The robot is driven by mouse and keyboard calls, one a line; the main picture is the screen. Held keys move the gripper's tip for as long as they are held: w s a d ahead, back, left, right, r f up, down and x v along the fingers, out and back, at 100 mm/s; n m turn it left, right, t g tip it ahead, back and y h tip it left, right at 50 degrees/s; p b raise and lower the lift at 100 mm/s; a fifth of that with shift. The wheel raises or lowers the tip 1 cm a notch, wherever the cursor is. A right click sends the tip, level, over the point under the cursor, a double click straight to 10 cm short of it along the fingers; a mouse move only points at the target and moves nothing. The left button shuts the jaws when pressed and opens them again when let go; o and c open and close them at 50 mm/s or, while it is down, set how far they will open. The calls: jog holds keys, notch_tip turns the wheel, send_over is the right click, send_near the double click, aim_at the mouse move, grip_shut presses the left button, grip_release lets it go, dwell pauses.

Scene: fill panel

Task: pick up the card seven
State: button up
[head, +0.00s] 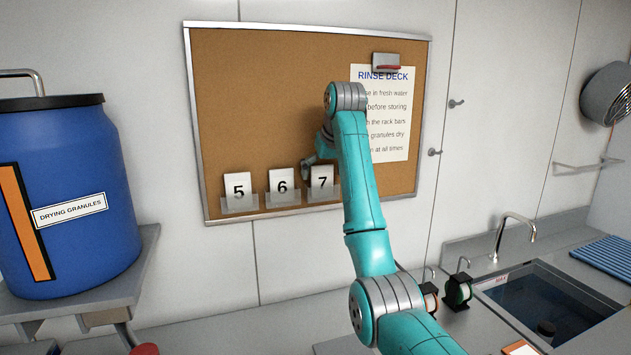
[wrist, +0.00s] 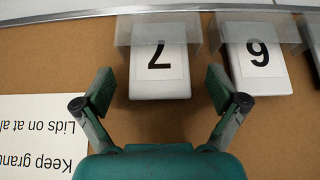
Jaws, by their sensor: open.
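The card seven (head: 322,182) stands in a clear holder low on the cork board, at the right end of a row of cards. In the wrist view the card seven (wrist: 158,72) appears upside down, its lower part behind the clear holder. My gripper (wrist: 158,88) is open, its two fingers on either side of the card's free end and apart from it. In the head view my gripper is mostly hidden behind my teal arm, with a part showing by the card.
The card six (head: 282,186) is close beside the seven, near one finger in the wrist view. The card five (head: 239,191) is further left. The cork board (head: 260,100) holds a rinse notice (head: 393,140). A blue drum (head: 70,190) stands left; a sink (head: 550,300) lies right.

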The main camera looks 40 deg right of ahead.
jog(key=shift+w+d+f, duration=0.1)
jog(key=shift+w+f, duration=0.1)
jog(key=shift+f, duration=0.2)
jog(key=c, duration=1.2)
jog(key=shift+c, duration=0.2)
jog(key=shift+s+r, duration=0.1)
jog(key=shift+r, duration=0.15)
